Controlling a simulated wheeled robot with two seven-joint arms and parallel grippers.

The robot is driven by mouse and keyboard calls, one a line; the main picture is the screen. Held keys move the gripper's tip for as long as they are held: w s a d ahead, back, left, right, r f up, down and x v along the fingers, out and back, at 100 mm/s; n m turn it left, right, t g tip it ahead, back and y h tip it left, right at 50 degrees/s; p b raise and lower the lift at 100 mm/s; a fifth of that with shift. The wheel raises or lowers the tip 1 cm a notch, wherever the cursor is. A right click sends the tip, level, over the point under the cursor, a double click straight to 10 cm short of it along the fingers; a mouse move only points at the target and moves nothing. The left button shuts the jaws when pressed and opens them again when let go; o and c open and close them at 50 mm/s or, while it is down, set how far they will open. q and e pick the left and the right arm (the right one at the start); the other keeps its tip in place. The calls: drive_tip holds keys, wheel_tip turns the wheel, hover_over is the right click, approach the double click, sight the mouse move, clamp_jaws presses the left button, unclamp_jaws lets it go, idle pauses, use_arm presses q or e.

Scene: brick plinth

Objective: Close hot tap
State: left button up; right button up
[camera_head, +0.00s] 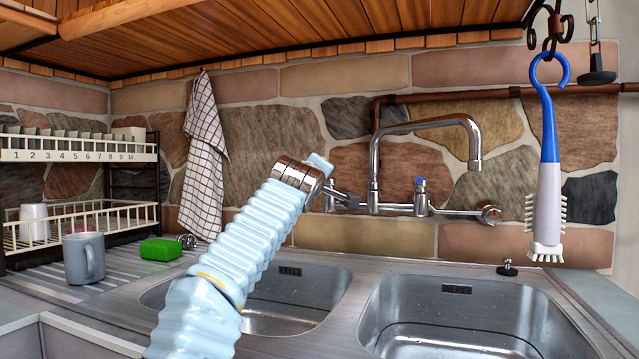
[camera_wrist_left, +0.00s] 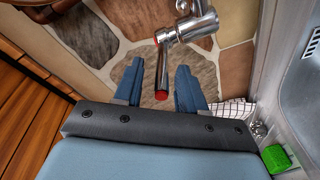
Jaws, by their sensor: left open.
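The hot tap handle (camera_wrist_left: 163,72) is a chrome lever with a red end. In the left wrist view it points toward my gripper, its red end between the two fingers in the picture. My left gripper (camera_wrist_left: 158,66) is open, with blue fingers on either side of the lever and visible gaps; I cannot tell whether either finger touches it. In the head view my arm covers most of the hot side of the wall-mounted mixer. The chrome spout (camera_head: 427,123) arches to the right, and the blue-capped cold tap (camera_head: 420,195) stands right of its base. My right gripper is out of view.
Two steel sink bowls (camera_head: 462,325) lie below the mixer. A blue-and-white brush (camera_head: 549,180) hangs at the right. A checked towel (camera_head: 203,160), green sponge (camera_head: 160,249), grey mug (camera_head: 84,258) and dish rack (camera_head: 80,156) are at the left. A copper pipe (camera_head: 497,93) runs along the stone wall.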

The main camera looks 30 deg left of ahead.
use_arm(q)
drive_tip(key=b+v, duration=0.6)
drive_tip(key=v, duration=0.6)
drive_tip(key=shift+s, duration=0.3)
drive_tip(key=shift+d, duration=0.1)
